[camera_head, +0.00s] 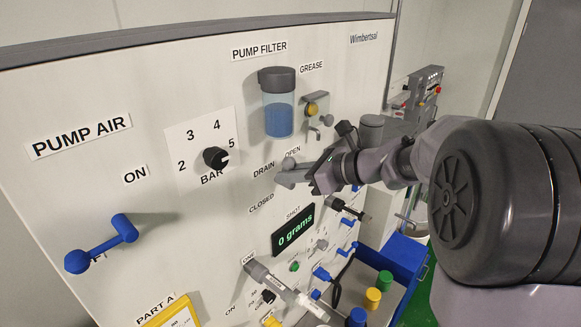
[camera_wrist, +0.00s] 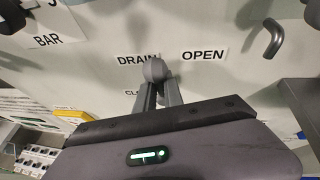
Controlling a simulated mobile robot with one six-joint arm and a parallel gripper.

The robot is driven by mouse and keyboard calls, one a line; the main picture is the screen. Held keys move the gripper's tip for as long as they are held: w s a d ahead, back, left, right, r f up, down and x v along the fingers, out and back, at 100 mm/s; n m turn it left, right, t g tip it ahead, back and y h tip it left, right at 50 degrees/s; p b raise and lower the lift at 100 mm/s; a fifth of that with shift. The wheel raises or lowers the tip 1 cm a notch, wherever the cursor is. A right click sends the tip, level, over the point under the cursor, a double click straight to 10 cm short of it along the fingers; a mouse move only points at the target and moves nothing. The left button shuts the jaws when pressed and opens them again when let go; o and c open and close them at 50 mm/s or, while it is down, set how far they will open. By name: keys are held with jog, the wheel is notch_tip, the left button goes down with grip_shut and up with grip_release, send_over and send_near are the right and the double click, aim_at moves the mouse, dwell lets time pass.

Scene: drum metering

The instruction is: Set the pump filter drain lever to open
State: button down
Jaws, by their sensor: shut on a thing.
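The grey pump filter drain lever (camera_head: 288,164) is on the white panel, beside the DRAIN and OPEN labels and above the CLOSED label. My gripper (camera_head: 293,178) reaches it from the right and is shut on it. In the wrist view, my fingers (camera_wrist: 158,95) are close together, with the rounded grey lever end (camera_wrist: 155,70) at their tips, between the DRAIN and OPEN labels. My fingers and wrist hide much of the lever, so its exact angle is hard to tell.
The filter bowl with blue contents (camera_head: 279,115) is above the lever. The black BAR knob (camera_head: 215,157) is to the left, and a grease tap (camera_head: 315,118) is up and right. The shot display (camera_head: 294,236) and several small valves are below. A blue cart (camera_head: 405,250) stands low right.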

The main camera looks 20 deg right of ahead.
jog(key=shift+w+d+r+m+y, duration=0.1)
jog(key=shift+w+r+m+y, duration=0.1)
jog(key=shift+r+m+y, duration=0.3)
jog(key=c, duration=1.5)
grip_release()
jog(key=shift+f, duration=0.15)
jog(key=shift+s+d, duration=0.1)
jog(key=b+v, duration=0.2)
jog(key=v, duration=1.5)
jog(key=shift+a+r+b, duration=0.3)
jog(key=shift+r+b, duration=0.05)
jog(key=shift+b, duration=0.05)
